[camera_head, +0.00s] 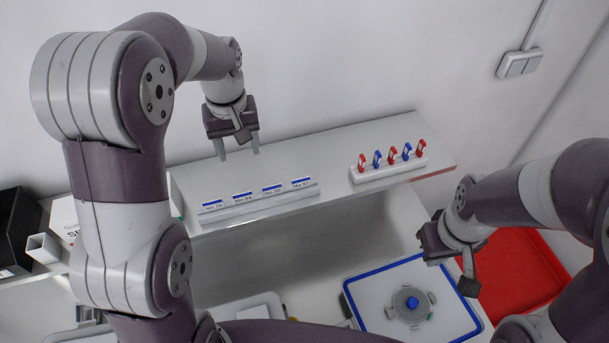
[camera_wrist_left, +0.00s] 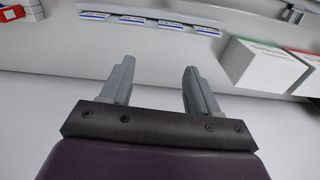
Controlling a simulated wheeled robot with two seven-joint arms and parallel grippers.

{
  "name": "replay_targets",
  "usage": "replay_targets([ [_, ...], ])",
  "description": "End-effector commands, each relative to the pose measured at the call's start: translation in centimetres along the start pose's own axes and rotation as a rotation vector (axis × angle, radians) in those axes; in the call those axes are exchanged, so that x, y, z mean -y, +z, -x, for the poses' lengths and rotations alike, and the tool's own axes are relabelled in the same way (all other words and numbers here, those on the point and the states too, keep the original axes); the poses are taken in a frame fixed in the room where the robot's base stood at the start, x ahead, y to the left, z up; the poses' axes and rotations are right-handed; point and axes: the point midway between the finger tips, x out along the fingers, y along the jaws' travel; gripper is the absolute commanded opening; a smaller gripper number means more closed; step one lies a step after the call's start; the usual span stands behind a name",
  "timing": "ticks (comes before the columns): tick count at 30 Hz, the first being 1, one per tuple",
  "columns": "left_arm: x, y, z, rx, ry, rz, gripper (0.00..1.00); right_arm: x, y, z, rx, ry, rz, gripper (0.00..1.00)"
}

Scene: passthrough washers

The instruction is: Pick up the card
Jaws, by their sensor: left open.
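Several small cards with blue top edges and printed numbers, one of them (camera_head: 243,197), stand in a row in a grey holder (camera_head: 262,203) on the white shelf. The task does not say which card is meant. In the left wrist view the cards (camera_wrist_left: 170,24) show near the top edge, beyond the fingers. My left gripper (camera_head: 239,153) is open and empty, with its fingers pointing down above the back of the shelf, behind the card row and apart from it. Its fingers also show in the left wrist view (camera_wrist_left: 159,66). My right gripper (camera_head: 455,268) hangs at the right; its jaw gap is unclear.
A white rack (camera_head: 388,172) with red and blue clips stands right of the cards. Below are a blue-rimmed white tray (camera_head: 367,311) and a red bin (camera_head: 520,275). White boxes (camera_wrist_left: 262,67) show at right in the wrist view. The wall is close behind the shelf.

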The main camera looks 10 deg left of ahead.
Motion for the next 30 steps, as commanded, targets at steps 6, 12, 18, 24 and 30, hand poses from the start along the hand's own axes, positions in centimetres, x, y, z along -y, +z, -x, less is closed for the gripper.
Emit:
replay_targets([
  [6, 0.3, 0.7, 0.0, 0.035, -0.014, 0.049, 0.61, 0.0, -0.4, -0.2, -0.028, 0.000, -0.229, 0.00],
  [12, 0.3, 0.8, -3.2, 0.036, -0.014, 0.054, 0.61, 0.1, -0.2, -3.4, -0.028, 0.000, -0.255, 0.00],
  [18, 0.4, 1.0, -6.9, 0.037, -0.015, 0.053, 0.61, 0.1, 0.1, -5.9, -0.028, 0.000, -0.252, 0.00],
  [24, 0.7, 1.7, -9.3, 0.043, -0.017, 0.053, 0.61, 0.0, -0.2, -2.9, -0.028, 0.000, -0.251, 0.00],
  [30, 0.7, 1.7, -12.4, 0.037, -0.014, 0.053, 0.61, 0.0, -0.3, -2.4, -0.028, 0.000, -0.251, 0.00],
])
